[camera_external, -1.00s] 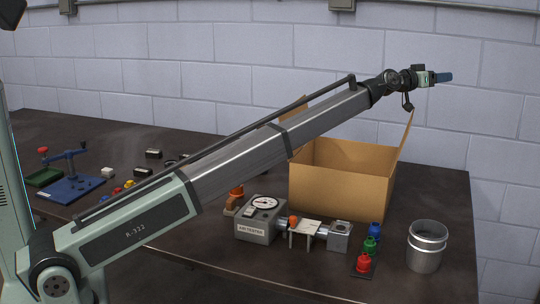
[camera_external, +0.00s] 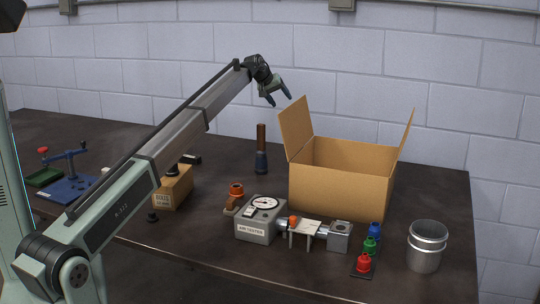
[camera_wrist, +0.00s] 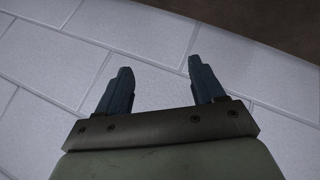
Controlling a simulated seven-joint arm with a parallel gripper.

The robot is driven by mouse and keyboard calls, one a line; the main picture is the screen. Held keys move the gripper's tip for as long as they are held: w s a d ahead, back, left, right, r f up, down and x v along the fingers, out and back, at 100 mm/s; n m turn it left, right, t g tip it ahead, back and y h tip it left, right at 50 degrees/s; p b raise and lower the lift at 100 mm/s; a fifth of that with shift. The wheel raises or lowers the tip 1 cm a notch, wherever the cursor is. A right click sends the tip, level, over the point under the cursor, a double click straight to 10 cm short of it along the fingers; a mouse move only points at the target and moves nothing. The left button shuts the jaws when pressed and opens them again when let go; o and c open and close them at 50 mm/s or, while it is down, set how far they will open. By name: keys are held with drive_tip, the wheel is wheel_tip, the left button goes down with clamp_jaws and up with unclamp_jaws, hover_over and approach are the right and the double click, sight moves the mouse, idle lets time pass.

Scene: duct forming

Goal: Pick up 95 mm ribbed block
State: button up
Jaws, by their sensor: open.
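My gripper (camera_external: 278,97) is open and empty in the external view. It is in the air left of and above the open cardboard box, its fingers angled down to the right. In the wrist view, the two blue-grey fingers of my gripper (camera_wrist: 160,68) stand apart with only the block wall between and beyond them. I cannot make out for certain which object is the 95 mm ribbed block. Part of the table's left side is hidden behind my arm.
An open cardboard box (camera_external: 342,192) stands right of centre. A brown and dark-blue upright cylinder (camera_external: 261,163), a tan box (camera_external: 174,188), a grey tester (camera_external: 262,222), a metal can (camera_external: 427,246) and a blue fixture (camera_external: 72,187) stand around.

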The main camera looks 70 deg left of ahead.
drive_tip(key=s+a+f+n+g, duration=0.2)
drive_tip(key=s+a+f+n, duration=0.15)
drive_tip(key=s, duration=0.65)
drive_tip(key=s+a+f+n+g, duration=0.2)
drive_tip(key=s+a+f+n, duration=0.15)
drive_tip(key=s, duration=0.65)
drive_tip(key=n+g+h, duration=0.2)
drive_tip(key=n+g, duration=0.2)
drive_tip(key=n, duration=0.3)
hover_over(190, 155)
drive_tip(key=d, duration=0.1)
wheel_tip(190, 155, down, 3)
wheel_tip(190, 155, down, 8)
drive_tip(key=shift+s, duration=0.1)
drive_tip(key=shift+a+f, duration=0.15)
drive_tip(key=shift+f, duration=1.2)
drive_tip(key=shift+a+f, duration=0.15)
drive_tip(key=shift+f, duration=1.15)
drive_tip(key=shift+c, duration=0.4)
clamp_jaws()
